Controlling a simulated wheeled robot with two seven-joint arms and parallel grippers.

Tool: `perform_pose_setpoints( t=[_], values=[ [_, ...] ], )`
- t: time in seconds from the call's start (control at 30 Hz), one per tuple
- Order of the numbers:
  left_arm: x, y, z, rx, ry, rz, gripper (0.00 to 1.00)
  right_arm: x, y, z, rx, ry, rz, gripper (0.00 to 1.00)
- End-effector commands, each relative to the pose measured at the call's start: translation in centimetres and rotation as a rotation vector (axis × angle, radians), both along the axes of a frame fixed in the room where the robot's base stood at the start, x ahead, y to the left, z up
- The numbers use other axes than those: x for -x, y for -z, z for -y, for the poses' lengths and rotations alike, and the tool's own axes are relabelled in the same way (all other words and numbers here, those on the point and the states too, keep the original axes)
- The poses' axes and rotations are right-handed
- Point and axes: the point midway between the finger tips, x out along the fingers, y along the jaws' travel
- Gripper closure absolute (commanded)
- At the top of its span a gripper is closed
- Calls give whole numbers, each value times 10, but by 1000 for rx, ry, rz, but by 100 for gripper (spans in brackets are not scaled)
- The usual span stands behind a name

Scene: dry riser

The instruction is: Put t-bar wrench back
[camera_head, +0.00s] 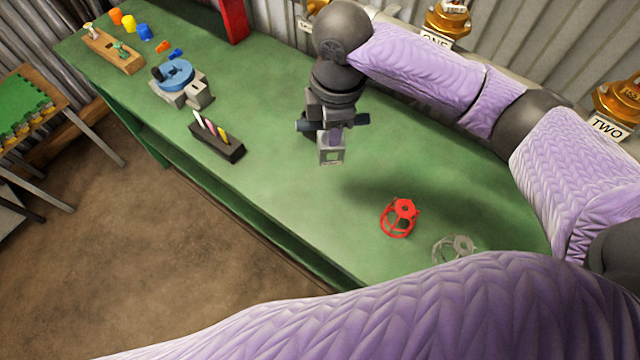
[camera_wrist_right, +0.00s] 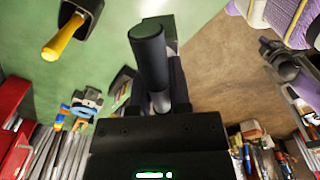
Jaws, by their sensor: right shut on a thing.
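My right gripper (camera_head: 333,108) is shut on the dark crossbar of the t-bar wrench (camera_head: 355,119) and holds it above the green bench. The wrench's grey square socket end (camera_head: 331,156) points down beneath the crossbar. In the right wrist view one dark rounded end of the wrench (camera_wrist_right: 148,52) sticks up beyond the gripper (camera_wrist_right: 163,100). The grip contact is partly hidden by the gripper. My left gripper cannot be made out in either view.
A red handwheel (camera_head: 399,217) and a grey one (camera_head: 455,248) lie on the bench (camera_head: 290,210). Left are a black block with markers (camera_head: 216,142), a blue-topped device (camera_head: 178,78) and a wooden block (camera_head: 113,50). Brass valves (camera_head: 450,18) line the wall. Mid-bench is clear.

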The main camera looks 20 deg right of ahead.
Motion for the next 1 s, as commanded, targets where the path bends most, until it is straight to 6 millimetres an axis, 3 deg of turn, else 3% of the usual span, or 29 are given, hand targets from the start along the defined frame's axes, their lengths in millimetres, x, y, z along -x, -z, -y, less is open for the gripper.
perform_pose_setpoints(
  t=[0.2,0.33,0.53,0.83,1.0],
  values=[
    [-1,-8,-1,-2,0,1,100,-2,23,-8,13,-544,-6,100],
    [-1,-9,-1,-3,1,2,100,-2,33,-10,21,-738,-9,100],
    [1,9,-2,-3,-1,-3,100,-2,81,-10,22,-795,-14,100],
    [1,26,-3,-4,3,-4,100,-2,131,-10,22,-793,-13,100],
    [0,26,-3,-2,4,-1,100,-2,136,-10,24,-794,-9,100]
  ],
)
